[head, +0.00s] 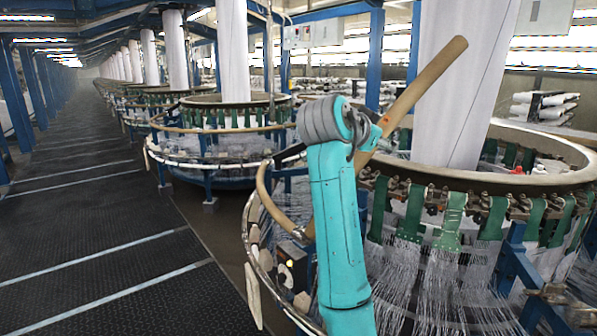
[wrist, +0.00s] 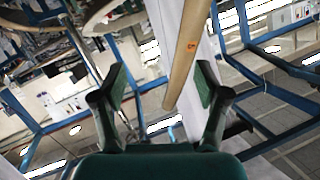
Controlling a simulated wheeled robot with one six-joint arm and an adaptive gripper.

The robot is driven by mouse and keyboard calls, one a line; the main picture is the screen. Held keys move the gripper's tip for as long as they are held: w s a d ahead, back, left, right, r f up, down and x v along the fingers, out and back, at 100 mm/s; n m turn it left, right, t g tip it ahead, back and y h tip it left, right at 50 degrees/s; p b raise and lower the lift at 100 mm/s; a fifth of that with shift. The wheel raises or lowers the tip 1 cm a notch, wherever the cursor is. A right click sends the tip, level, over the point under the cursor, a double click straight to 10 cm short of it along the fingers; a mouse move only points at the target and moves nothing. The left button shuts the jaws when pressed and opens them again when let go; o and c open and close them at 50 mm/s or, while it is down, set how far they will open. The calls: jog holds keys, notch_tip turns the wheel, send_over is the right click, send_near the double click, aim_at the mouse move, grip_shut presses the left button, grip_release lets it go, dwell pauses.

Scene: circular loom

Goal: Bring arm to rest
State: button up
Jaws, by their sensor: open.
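My arm rises in teal at the centre of the head view, its grey wrist joint at the top. My gripper (wrist: 160,85) is open in the wrist view, its two dark fingers with green pads spread apart and nothing clamped between them. In the head view the gripper is mostly hidden behind the wrist. A tan curved rail (wrist: 187,55) shows between the fingers in the wrist view, nearer the right finger; how far beyond them it lies I cannot tell. In the head view the rail (head: 430,85) slants up to the right just beside my wrist.
The circular loom (head: 555,150) with green straps and white threads stands close at the right. A white fabric column (head: 455,80) rises from it. Another loom (head: 215,140) stands further back. A dark, open aisle floor (head: 90,220) runs along the left.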

notch_tip(320, 180, down, 27)
jog(key=s+n+t+y, duration=0.2)
jog(key=n, duration=0.3)
jog(key=s+f+n+y, duration=0.2)
jog(key=s+f, duration=0.6)
jog(key=f, duration=0.3)
jog(key=s+f+n+y, duration=0.25)
jog(key=s+f, duration=0.45)
jog(key=f, duration=0.4)
jog(key=s+f+n+y, duration=0.1)
jog(key=s+f, duration=0.3)
jog(key=s, duration=0.9)
jog(key=s+f+n+y, duration=0.15)
jog(key=s+f, duration=0.25)
jog(key=s, duration=0.9)
jog(key=s+r, duration=0.4)
jog(key=s, duration=0.6)
jog(key=s+d+r+t, duration=0.1)
jog(key=s+r, duration=0.4)
jog(key=s, duration=0.6)
jog(key=shift+s+r, duration=0.25)
jog(key=shift+s, duration=0.05)
